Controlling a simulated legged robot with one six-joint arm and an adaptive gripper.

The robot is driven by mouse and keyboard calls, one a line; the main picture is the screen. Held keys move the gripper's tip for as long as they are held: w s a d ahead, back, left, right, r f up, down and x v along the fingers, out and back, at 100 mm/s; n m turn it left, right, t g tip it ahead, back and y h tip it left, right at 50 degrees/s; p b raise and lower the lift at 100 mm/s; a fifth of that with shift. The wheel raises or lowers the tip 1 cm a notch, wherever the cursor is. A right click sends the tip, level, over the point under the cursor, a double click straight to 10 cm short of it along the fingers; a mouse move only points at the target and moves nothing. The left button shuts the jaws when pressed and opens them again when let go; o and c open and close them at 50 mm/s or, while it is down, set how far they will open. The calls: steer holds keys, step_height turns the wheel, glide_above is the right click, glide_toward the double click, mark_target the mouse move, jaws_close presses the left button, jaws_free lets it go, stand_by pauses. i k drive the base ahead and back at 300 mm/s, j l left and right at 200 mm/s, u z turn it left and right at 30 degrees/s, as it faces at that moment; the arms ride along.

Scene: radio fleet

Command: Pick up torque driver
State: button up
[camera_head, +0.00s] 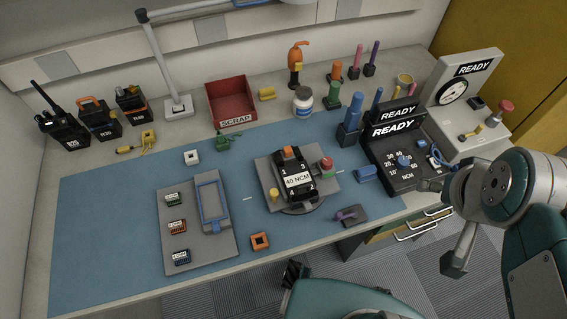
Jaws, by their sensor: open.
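No label marks the torque driver. The likeliest match is the orange-handled tool (298,53) standing upright at the back of the bench, with a dark and yellow lower part. My gripper (455,262) seems to be the grey end of my arm at the right, in front of the bench's front edge. It is open and empty, well apart from the tool. Its second finger cannot be made out.
A black unit with READY displays and an NCM dial (403,162) stands right of the blue mat (110,215). A labelled black radio (298,182) sits mid-mat.

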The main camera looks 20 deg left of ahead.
mark_target(352, 119)
steer(key=k, duration=0.25)
steer(key=k+u, duration=0.2)
steer(key=u, duration=0.2)
steer(key=k+j+u, duration=0.1)
steer(key=u, duration=0.35)
steer(key=l+u, duration=0.15)
steer(key=u, duration=1.35)
steer(key=k+l, duration=0.1)
steer(key=l, duration=0.35)
steer(key=k+l+u, duration=0.1)
steer(key=l, duration=0.3)
steer(key=k+l+u, duration=0.1)
steer(key=l, duration=0.35)
